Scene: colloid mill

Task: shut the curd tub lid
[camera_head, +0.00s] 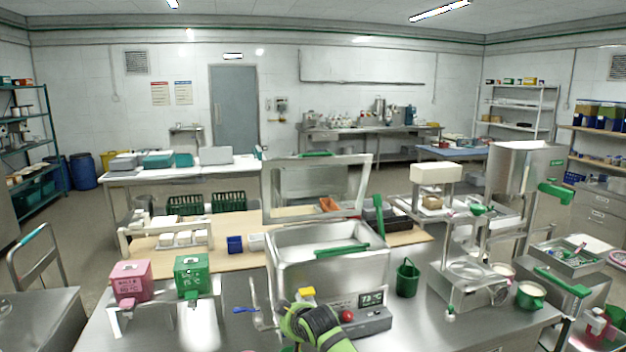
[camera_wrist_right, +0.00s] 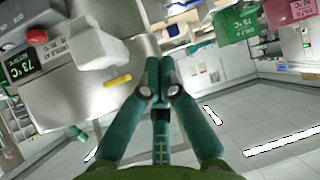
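My right gripper (camera_head: 288,322) is in front of the tub, low, near a yellow tab (camera_head: 306,293). In the right wrist view its teal fingers (camera_wrist_right: 160,68) are together with nothing visible between them; the yellow tab (camera_wrist_right: 117,81) is close by. My left gripper is not in view.
A control box with a display (camera_head: 370,299) and red button (camera_head: 347,316) sits at the tub's front. Green (camera_head: 191,274) and pink (camera_head: 130,281) boxes stand left, a green bucket (camera_head: 407,279) and steel mill (camera_head: 468,285) right. Space above the tub looks clear.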

